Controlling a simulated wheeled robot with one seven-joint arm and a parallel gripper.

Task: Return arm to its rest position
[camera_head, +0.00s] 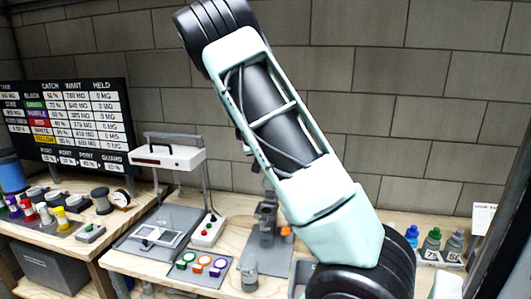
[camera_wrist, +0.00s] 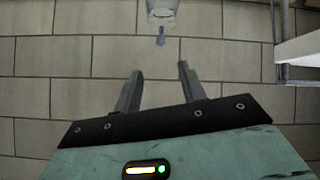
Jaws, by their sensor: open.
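My arm crosses the middle of the head view, raised in front of the block wall and hiding part of the bench behind it. My gripper is hard to pick out there, mostly hidden behind the arm. In the wrist view my gripper (camera_wrist: 157,75) shows two grey fingers standing apart with nothing between them. Beyond the fingertips is the block wall, with a pale fixture with a small dark stem (camera_wrist: 161,20) at the top. No object is held.
The wooden bench (camera_head: 125,262) carries a white-headed stand (camera_head: 167,156), a control box (camera_head: 208,230), a tray of coloured rings (camera_head: 200,264) and a grey jar (camera_head: 249,276). Capped bottles (camera_head: 432,241) stand at the right. A black chart board (camera_head: 70,125) stands at the left.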

